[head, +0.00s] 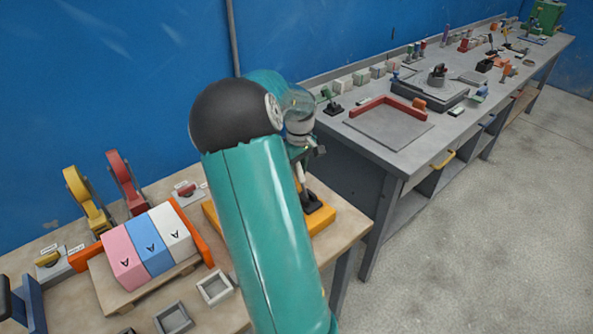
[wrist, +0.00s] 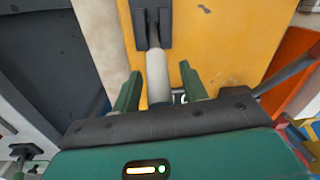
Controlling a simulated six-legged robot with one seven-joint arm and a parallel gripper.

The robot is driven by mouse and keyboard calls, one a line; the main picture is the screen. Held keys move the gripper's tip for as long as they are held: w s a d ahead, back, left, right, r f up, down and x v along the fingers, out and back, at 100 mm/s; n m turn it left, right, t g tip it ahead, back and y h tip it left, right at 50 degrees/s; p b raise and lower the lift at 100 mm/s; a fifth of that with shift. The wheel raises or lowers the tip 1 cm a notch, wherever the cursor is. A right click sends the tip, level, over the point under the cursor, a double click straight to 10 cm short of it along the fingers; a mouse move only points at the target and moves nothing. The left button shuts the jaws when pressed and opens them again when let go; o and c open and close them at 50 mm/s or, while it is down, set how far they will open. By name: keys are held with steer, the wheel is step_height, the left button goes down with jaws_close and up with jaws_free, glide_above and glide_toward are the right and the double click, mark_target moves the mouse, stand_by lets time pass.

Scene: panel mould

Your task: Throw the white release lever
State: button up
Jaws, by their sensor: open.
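The white release lever (wrist: 157,72) is a pale rod on a black bracket (wrist: 152,28), fixed to a yellow-orange plate (wrist: 215,42) in the wrist view. My gripper (wrist: 160,86) is open, with one green finger on each side of the rod. I cannot tell whether either finger touches it. In the head view the lever (head: 301,174) shows partly behind my arm, rising from its black base (head: 317,210) on the yellow plate (head: 325,229). My gripper (head: 306,152) is at its upper end, mostly hidden.
Pink (head: 122,260), blue (head: 151,246) and white (head: 172,228) blocks stand between orange end pieces on the wooden bench. Yellow (head: 86,199) and red (head: 126,182) clamp-like arms stand behind them. A grey bench (head: 388,129) with several tools lies to the right.

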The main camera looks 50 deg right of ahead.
mark_target(303, 178)
jaws_close()
steer(key=shift+s+r, duration=0.1)
steer(key=shift+s+a+r+t+h, duration=0.1)
steer(key=shift+s+r+t+h, duration=0.1)
steer(key=shift+s+t, duration=0.25)
steer(key=shift+s+a+r+t+h, duration=0.15)
steer(key=shift+s+t, duration=0.1)
steer(key=shift+t, duration=0.4)
steer(key=shift+s+r+t, duration=0.2)
steer(key=shift+s+t, duration=0.85)
steer(key=shift+t, duration=0.05)
steer(key=shift+s+a+t+h, duration=0.15)
steer(key=shift+s+t+h, duration=0.1)
steer(key=shift+s+t, duration=0.3)
steer(key=shift+s+a+t+h, duration=0.2)
steer(key=shift+s+t, duration=0.2)
steer(key=shift+t, duration=0.25)
steer(key=shift+s+a+f+t+h, duration=0.2)
steer(key=shift+s+t, duration=0.35)
steer(key=shift+t, duration=0.25)
steer(key=shift+s+a+f+t+h, duration=0.15)
steer(key=shift+s+t, duration=0.35)
steer(key=shift+t, duration=0.3)
steer(key=shift+d, duration=0.1)
